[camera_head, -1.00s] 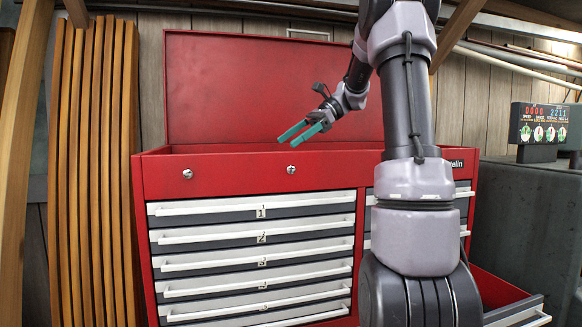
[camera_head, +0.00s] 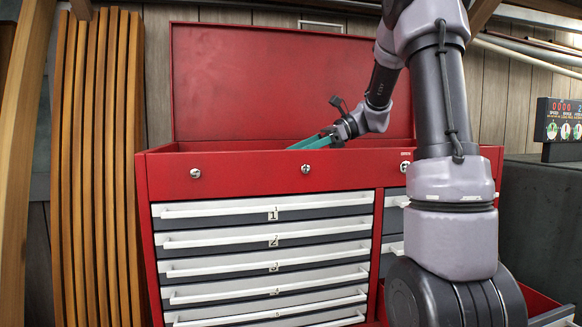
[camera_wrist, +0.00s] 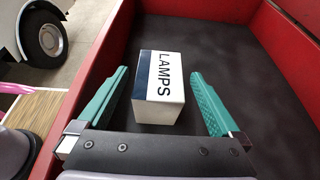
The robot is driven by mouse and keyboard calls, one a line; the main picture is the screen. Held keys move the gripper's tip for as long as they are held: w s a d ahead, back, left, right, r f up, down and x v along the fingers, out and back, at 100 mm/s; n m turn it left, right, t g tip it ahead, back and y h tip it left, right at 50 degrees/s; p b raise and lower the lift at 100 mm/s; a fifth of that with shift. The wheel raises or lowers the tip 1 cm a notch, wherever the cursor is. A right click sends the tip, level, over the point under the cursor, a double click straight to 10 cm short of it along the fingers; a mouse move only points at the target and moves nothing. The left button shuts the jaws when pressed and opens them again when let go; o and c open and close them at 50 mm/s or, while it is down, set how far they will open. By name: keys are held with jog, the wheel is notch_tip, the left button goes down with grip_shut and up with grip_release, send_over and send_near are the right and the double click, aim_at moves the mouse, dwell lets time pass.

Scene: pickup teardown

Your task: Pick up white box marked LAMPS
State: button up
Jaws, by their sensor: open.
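The white box marked LAMPS (camera_wrist: 160,88), with a dark blue band on its left part, lies on the dark floor of the red chest's top compartment in the wrist view. My gripper (camera_wrist: 164,92) is open, its two green fingers reaching to either side of the box. In the head view my gripper (camera_head: 312,142) dips behind the front rim of the red tool chest (camera_head: 240,172), and the box is hidden there.
Red walls (camera_wrist: 100,50) enclose the compartment on the left, back and right. The compartment floor (camera_wrist: 235,70) is clear right of and behind the box. The raised lid (camera_head: 290,85) stands behind my gripper. A display unit (camera_head: 560,125) stands at the right.

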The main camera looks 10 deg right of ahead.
jog(key=shift+x, duration=1.4)
grip_shut()
jog(key=shift+r, duration=0.1)
